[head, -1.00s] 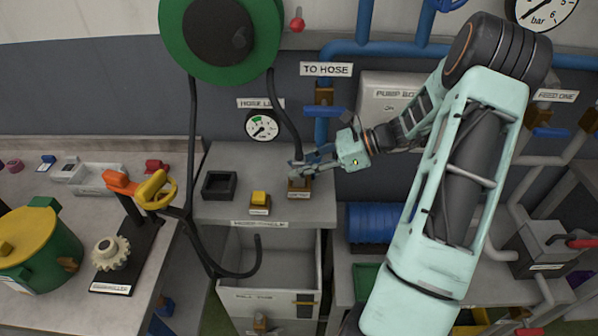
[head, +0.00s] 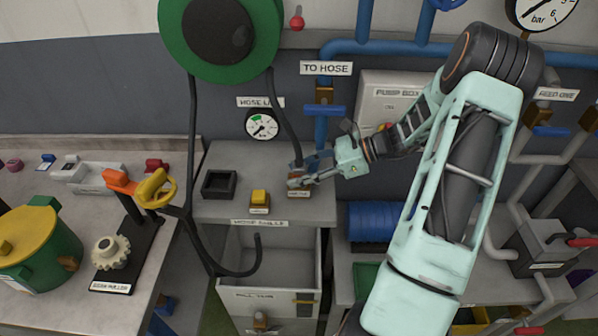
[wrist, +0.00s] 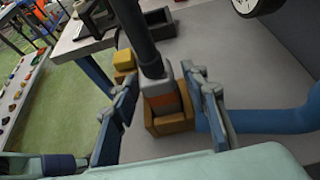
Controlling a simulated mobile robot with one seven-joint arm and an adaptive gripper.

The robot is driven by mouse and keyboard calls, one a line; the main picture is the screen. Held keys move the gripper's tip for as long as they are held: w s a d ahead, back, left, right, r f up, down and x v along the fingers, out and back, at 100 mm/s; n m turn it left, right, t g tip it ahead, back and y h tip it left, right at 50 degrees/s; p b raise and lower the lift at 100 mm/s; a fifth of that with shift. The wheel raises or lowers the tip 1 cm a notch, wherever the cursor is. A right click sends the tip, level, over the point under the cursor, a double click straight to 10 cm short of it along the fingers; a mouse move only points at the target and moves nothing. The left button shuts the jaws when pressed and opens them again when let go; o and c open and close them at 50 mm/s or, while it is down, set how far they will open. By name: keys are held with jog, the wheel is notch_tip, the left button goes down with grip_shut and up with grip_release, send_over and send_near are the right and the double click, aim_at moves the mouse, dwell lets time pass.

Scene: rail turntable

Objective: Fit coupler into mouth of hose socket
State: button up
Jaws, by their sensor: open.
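The coupler (wrist: 158,92) is a grey piece with an orange band on the end of the black hose (wrist: 140,35). In the wrist view it stands roughly upright, with its lower end inside the rim of the brown hose socket (wrist: 173,124). How deep it sits is hidden. In the head view the socket (head: 299,190) is at the right front of the grey bench. My gripper (wrist: 163,108) is open, with one finger on each side of the coupler and visible gaps between. In the head view my gripper (head: 297,174) partly covers the coupler.
A yellow-topped block (head: 259,200) and a black square holder (head: 219,185) stand left of the socket. A blue vertical pipe (head: 321,130) rises behind my gripper. The hose hangs from a green reel (head: 220,35). An open bin (head: 270,265) is below the bench.

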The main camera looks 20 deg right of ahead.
jog(key=b+v, duration=0.1)
jog(key=v, duration=1.1)
